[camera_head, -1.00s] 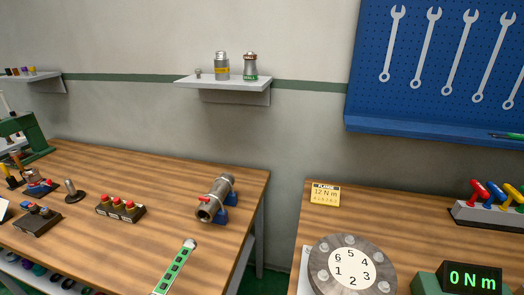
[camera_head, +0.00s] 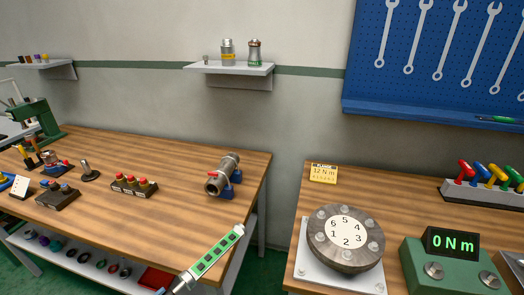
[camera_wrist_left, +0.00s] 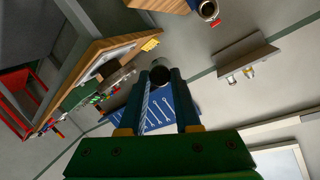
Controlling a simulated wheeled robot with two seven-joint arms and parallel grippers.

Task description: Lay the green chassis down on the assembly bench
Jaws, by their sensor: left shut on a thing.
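My right gripper is not in view.
The left bench holds a pipe in a blue vise (camera_head: 223,177), a red-button box (camera_head: 133,186) and small tools. Its front middle is bare. The right bench carries a round numbered flange (camera_head: 345,240), a torque display (camera_head: 452,245) and coloured-handle tools (camera_head: 485,180). A gap separates the benches.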

